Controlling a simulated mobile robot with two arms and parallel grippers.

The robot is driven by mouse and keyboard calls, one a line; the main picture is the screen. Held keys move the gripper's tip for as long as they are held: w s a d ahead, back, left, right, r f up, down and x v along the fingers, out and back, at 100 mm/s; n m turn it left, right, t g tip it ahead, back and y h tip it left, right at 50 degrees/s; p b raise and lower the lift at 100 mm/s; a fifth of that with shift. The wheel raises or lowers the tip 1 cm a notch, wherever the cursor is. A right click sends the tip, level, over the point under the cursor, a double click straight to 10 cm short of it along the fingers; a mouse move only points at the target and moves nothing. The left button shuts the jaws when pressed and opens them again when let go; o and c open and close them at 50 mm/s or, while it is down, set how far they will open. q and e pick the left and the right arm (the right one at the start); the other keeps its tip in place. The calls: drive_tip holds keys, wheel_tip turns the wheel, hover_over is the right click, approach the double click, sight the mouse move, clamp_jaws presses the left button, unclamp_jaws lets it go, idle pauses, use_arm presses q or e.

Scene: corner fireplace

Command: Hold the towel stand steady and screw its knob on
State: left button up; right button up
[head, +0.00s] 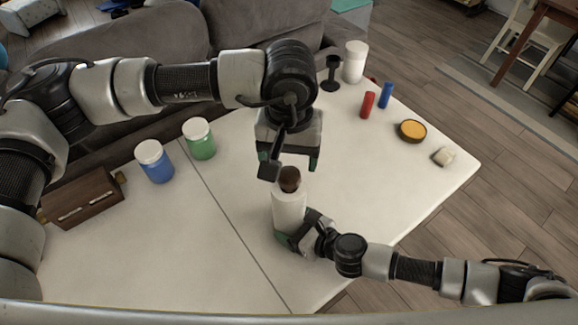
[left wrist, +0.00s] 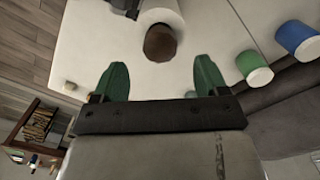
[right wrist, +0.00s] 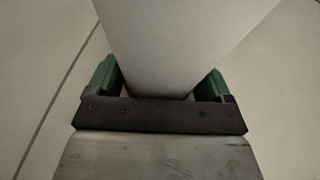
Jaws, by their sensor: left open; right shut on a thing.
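The towel stand (head: 289,212) is a white roll standing upright on the white table, with a dark brown knob (head: 289,179) at its top. In the left wrist view the round brown knob (left wrist: 160,43) shows beyond the fingertips, with the white roll (left wrist: 160,17) behind it. My left gripper (head: 290,160) is open and empty just above and behind the knob, pointing down; it also shows in the left wrist view (left wrist: 160,78). My right gripper (head: 290,240) is shut on the lower part of the roll. In the right wrist view the roll (right wrist: 165,45) fills the space between the green fingers.
Blue (head: 155,162) and green (head: 199,139) jars and a brown wooden box (head: 83,199) stand at left. A black holder (head: 331,73), white bottle (head: 354,62), red (head: 367,105) and blue (head: 386,95) cylinders, and a yellow-topped tin (head: 411,130) stand at right. A grey sofa (head: 160,40) borders the back.

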use_arm(q)
wheel_tip(320, 180, up, 7)
idle(0.3)
use_arm(e)
drive_tip(key=o, duration=1.6)
drive_tip(key=v, duration=1.1)
drive_tip(key=shift+f, duration=0.1)
